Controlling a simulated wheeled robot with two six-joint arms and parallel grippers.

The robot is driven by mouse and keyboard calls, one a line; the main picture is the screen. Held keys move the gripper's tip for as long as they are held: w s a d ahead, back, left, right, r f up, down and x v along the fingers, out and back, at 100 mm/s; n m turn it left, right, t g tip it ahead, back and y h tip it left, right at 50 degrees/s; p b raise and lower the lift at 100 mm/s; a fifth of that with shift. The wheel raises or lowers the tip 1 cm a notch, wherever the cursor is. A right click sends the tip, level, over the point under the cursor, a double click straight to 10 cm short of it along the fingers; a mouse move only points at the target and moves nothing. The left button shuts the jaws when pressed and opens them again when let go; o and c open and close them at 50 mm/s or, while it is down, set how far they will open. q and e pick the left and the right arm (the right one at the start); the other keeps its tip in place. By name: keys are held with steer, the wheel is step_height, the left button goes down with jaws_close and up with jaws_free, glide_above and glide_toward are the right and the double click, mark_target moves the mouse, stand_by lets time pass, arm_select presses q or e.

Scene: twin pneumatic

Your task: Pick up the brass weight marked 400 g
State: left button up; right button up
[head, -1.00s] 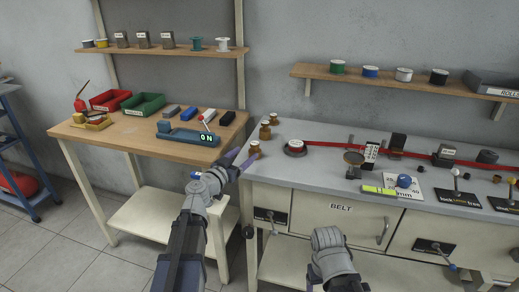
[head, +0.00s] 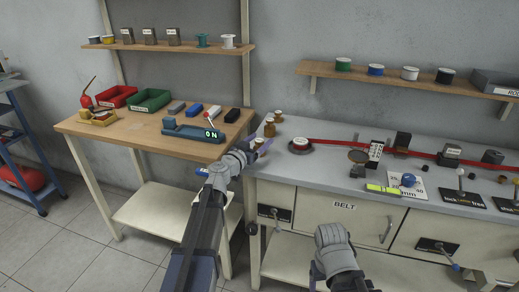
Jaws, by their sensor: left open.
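Several brass weights stand at the left end of the grey bench: a far one (head: 279,116), a middle one (head: 269,128) and a near one (head: 258,142). Their marks are too small to read, so I cannot tell which is 400 g. My left gripper (head: 258,148) is open at the near weight, with its fingers around or just in front of it; I cannot tell if they touch. The gripper partly hides this weight. My right arm's wrist shows at the lower middle, with no fingers visible.
A red belt (head: 340,144) with a round end disc (head: 300,145) runs along the bench, right of the weights. A wooden table (head: 90,128) with a blue device (head: 190,131) stands at left.

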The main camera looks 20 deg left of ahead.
arm_select(q)
jaws_close()
stand_by(0.6)
stand_by(0.3)
